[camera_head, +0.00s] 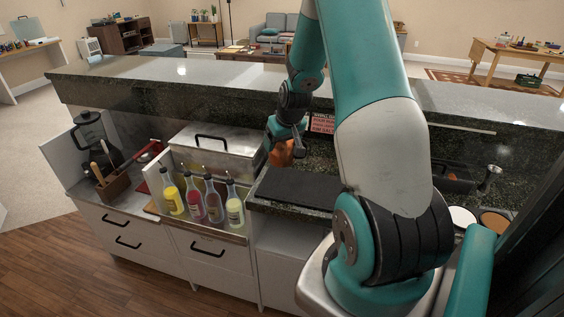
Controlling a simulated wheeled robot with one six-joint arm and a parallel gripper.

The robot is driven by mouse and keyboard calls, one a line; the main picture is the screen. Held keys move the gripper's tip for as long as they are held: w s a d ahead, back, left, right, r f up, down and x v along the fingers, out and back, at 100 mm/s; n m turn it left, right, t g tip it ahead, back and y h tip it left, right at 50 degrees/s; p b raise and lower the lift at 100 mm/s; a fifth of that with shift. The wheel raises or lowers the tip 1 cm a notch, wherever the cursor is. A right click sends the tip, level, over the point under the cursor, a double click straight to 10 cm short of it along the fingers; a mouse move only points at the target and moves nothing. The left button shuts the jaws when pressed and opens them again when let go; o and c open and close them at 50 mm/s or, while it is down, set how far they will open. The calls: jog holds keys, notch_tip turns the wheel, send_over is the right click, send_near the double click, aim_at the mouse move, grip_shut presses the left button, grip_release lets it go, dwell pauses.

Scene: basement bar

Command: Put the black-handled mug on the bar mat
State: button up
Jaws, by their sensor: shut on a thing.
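A copper-orange mug (282,156) shows at the far left end of the black bar mat (298,188), just behind or above the mat's back edge. I cannot tell from this view whether it touches the counter. Its handle is hidden or too small to make out. My gripper (287,143) points down at the mug and is shut on it. The fingers partly cover the mug's top. The mat lies flat on the dark stone counter and looks bare; my arm hides its right end.
A rack of several colourful bottles (207,198) stands left of the mat, with a steel lidded bin (214,146) behind. A red sign (322,122) stands at the back. The raised bar ledge (225,85) runs behind. Round containers (462,217) sit at right.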

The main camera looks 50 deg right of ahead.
aim_at(288, 143)
notch_tip(288, 143, down, 8)
jog(key=shift+f+p, duration=0.15)
jog(key=shift+p, duration=0.55)
jog(key=shift+f, duration=0.1)
jog(key=o, duration=0.9)
jog(key=shift+r, duration=0.4)
jog(key=b+v, duration=0.2)
jog(key=v, duration=0.9)
jog(key=shift+s+r, duration=0.2)
jog(key=shift+s, duration=0.05)
jog(key=a+r+n+y, duration=0.25)
jog(key=a+r, duration=0.25)
jog(key=a, duration=0.8)
jog(key=a+r+n+y, duration=0.2)
jog(key=a+r+n, duration=0.15)
jog(key=a, duration=0.95)
jog(key=s+a+r+n+g, duration=0.1)
jog(key=s+a+r+n, duration=0.1)
jog(key=s+a, duration=0.2)
jog(key=s+a+r+n+g+y, duration=0.1)
jog(key=s+a+r, duration=0.1)
jog(key=s+a, duration=0.3)
jog(key=s+a+r+n+g, duration=0.2)
jog(key=s+a, duration=0.3)
jog(key=s, duration=0.2)
jog(key=shift+s+n+y, duration=0.25)
jog(key=shift+s+n, duration=0.05)
jog(key=shift+s, duration=0.05)
